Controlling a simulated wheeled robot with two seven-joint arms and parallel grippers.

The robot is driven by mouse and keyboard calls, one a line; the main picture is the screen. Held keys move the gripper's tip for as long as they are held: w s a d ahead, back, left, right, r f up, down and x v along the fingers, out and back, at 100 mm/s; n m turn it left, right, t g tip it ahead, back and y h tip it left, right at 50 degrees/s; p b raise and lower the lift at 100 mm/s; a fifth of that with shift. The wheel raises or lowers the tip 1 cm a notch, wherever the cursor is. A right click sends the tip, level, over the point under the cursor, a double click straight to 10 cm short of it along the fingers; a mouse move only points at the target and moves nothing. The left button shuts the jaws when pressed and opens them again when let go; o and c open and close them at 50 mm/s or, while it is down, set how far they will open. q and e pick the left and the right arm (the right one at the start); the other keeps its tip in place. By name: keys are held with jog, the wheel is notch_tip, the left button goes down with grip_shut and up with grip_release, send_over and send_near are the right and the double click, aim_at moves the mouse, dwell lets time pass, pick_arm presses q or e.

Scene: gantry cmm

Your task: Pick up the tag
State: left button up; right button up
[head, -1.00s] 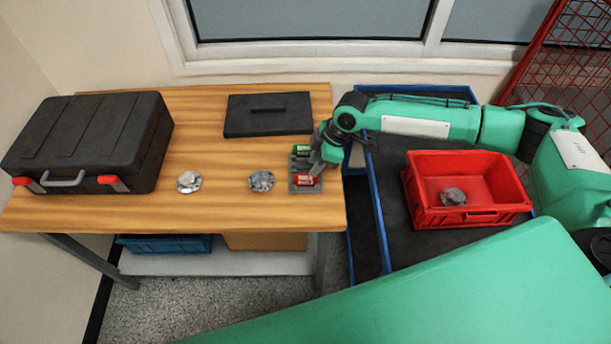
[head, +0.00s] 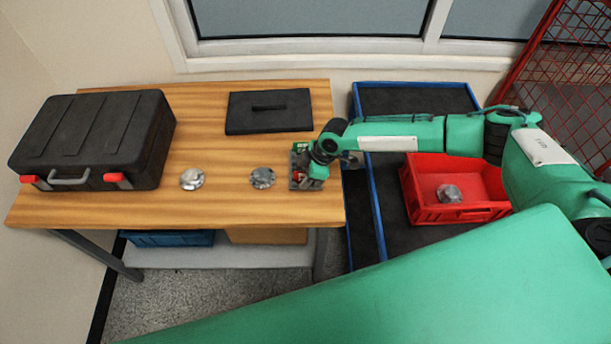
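A small grey holder (head: 294,185) stands near the right edge of the wooden table. A green tag (head: 300,147) shows at its back. A red tag at its front is now almost wholly hidden by my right gripper (head: 304,178). That gripper reaches in from the right and points down at the front of the holder. Its fingertips are hidden behind the wrist, so I cannot tell whether they are open or touch the red tag. My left gripper is not in view.
On the wooden table (head: 220,210) are a black case (head: 95,135), two round metal parts (head: 192,179) (head: 262,178) and a flat black lid-like plate (head: 268,110). Right of it, a blue-edged cart (head: 375,215) carries a red bin (head: 465,214) with a metal part (head: 449,193).

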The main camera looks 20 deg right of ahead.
grip_shut()
jog(key=shift+r, duration=0.15)
